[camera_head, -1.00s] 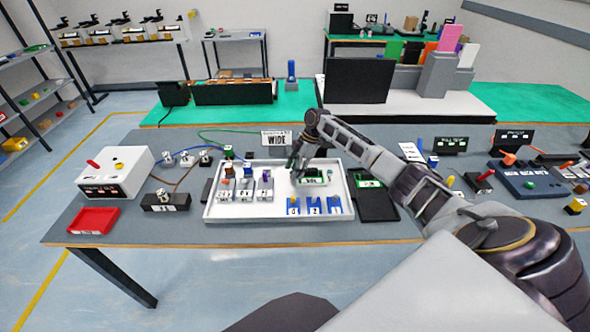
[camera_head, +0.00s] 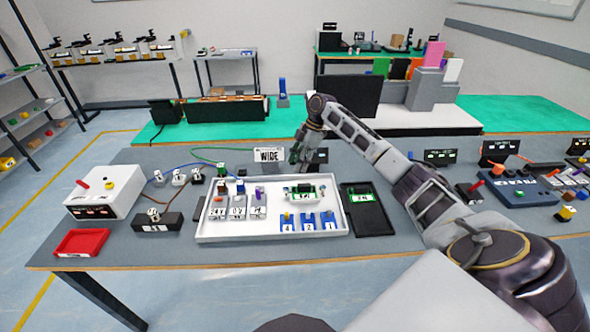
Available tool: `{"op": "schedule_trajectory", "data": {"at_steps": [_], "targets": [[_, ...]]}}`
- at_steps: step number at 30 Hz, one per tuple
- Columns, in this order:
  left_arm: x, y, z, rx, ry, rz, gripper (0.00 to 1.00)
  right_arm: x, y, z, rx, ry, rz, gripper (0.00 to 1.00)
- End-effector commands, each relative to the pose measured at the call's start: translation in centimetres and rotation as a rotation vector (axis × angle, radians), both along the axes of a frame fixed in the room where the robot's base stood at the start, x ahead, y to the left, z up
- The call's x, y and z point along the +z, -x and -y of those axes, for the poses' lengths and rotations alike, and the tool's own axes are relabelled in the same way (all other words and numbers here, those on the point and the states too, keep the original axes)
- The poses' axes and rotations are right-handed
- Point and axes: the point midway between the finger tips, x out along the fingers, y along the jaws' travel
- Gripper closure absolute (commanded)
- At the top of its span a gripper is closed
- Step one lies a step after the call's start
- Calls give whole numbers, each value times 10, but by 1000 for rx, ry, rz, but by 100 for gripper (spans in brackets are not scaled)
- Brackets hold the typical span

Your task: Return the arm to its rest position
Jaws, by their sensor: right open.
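My right arm comes in from the lower right and reaches over the table. My right gripper (camera_head: 297,152) is open and empty, in the air above the back edge of the white tray (camera_head: 270,236). It hangs just right of the WIDE sign (camera_head: 268,155). Below it, in the tray, lies a green and white board (camera_head: 303,193) with a dark part on it. The gripper is clear of this board. My left gripper is not in view.
Grey holders (camera_head: 237,212) and numbered blue holders (camera_head: 308,223) stand in the tray. A black tray (camera_head: 368,222) is on its right. A white box (camera_head: 104,190) and red bin (camera_head: 81,243) stand at left. A blue control panel (camera_head: 522,190) is at right.

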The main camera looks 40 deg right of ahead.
Motion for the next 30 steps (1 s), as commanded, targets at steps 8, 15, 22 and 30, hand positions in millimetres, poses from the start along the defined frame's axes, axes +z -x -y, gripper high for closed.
{"op": "schedule_trajectory", "data": {"at_steps": [8,15,22,30], "targets": [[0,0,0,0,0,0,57,7,1,3,0,0,0,56],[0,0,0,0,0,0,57,7,1,3,0,0,0,56],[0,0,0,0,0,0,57,7,1,3,0,0,0,56],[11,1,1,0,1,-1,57,18,1,3,0,0,0,56]]}}
